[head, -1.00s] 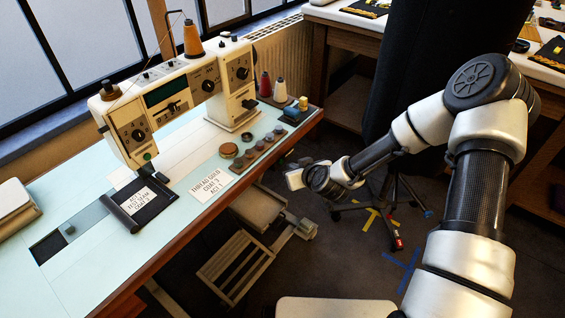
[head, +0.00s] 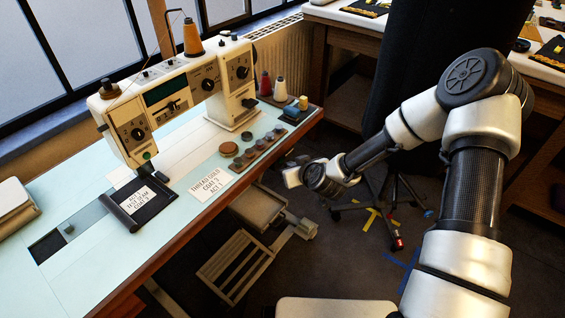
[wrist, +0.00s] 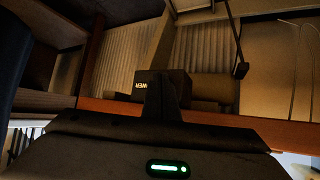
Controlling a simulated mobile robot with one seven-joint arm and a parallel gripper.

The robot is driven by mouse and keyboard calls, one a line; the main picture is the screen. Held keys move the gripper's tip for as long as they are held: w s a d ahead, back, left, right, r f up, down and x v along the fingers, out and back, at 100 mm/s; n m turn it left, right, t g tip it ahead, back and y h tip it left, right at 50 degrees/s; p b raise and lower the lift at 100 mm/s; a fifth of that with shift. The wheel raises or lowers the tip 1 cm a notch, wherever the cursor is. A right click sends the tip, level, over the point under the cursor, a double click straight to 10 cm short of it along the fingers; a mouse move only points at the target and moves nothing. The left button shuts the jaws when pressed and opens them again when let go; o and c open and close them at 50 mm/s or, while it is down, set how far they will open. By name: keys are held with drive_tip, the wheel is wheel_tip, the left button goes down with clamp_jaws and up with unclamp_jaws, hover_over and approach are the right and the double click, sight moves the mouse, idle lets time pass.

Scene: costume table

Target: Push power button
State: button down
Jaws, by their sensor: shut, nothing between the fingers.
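My gripper (head: 292,178) is to the right of the sewing table's front edge in the head view, out over the floor and apart from the sewing machine. In the wrist view the gripper (wrist: 163,82) is shut and empty, its dark fingers pointing up the picture. Just beyond the fingers is a dark box (wrist: 180,84) with pale letters reading "WER", partly hidden by them. It lies by the reddish-brown wooden edge. I cannot tell whether the fingers touch it. No button face is clearly visible there. The cream sewing machine (head: 176,88) has several dials and a small green spot.
The table (head: 100,262) holds labels, bobbins and thread spools. A foot pedal (head: 259,206) and a slatted treadle (head: 232,262) are below its front edge. A black garment form (head: 440,50) on a stand is behind my arm.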

drive_tip(key=shift+w+a, duration=0.25)
drive_tip(key=shift+a, duration=0.15)
idle(0.7)
drive_tip(key=shift+s+d, duration=0.5)
drive_tip(key=shift+d, duration=0.3)
drive_tip(key=s+d, duration=0.3)
drive_tip(key=d, duration=0.2)
drive_tip(key=shift+s+b, duration=0.2)
drive_tip(key=shift+b, duration=0.2)
